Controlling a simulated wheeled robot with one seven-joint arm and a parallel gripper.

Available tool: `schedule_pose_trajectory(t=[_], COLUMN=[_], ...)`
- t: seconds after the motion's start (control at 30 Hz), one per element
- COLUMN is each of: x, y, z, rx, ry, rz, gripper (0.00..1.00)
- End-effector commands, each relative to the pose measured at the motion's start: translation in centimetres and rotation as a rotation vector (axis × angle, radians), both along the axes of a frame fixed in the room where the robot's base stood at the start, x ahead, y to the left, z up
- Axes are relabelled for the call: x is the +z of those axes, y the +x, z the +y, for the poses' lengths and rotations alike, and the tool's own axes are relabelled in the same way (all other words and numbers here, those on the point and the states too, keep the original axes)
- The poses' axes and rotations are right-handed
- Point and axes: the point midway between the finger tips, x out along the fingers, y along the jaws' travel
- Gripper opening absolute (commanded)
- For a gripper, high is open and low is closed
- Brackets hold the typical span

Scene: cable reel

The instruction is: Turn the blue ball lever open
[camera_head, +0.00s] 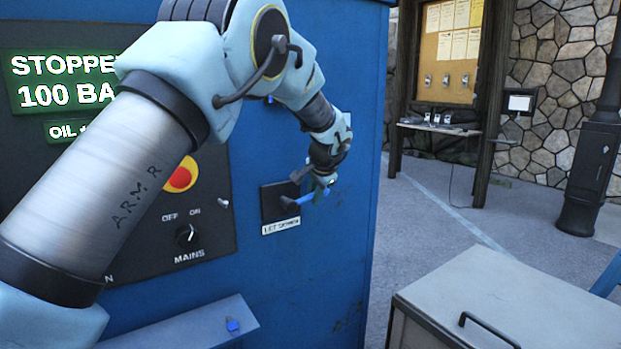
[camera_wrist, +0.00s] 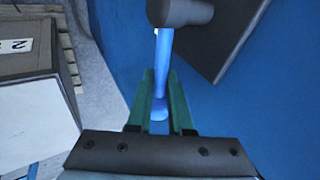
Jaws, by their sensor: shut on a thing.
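The blue ball lever (camera_head: 305,199) sticks out from a dark square plate (camera_head: 272,203) on the front of the blue cabinet. A white label sits under the plate. In the wrist view the blue lever (camera_wrist: 163,70) runs from a dark round hub (camera_wrist: 180,12) down between the green fingers. My gripper (camera_head: 326,187) is at the lever's outer end, in front of the cabinet. In the wrist view my gripper (camera_wrist: 160,100) is shut on the lever, one finger on each side.
The blue cabinet (camera_head: 345,60) carries a dark panel with a red button (camera_head: 181,175) and a MAINS knob (camera_head: 186,236). A ledge (camera_head: 190,325) juts out below. A grey box with a handle (camera_head: 500,310) stands at the lower right. Open floor lies right of the cabinet.

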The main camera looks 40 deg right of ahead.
Motion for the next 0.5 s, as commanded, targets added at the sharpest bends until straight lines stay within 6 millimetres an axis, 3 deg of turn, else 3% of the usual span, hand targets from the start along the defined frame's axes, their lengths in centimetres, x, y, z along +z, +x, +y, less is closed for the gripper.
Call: schedule_pose_trajectory(t=[0.5], x=[-1.6], y=[0.0], z=[-0.2], rx=[-0.001], ry=[0.220], rz=[-0.027], gripper=[0.00])
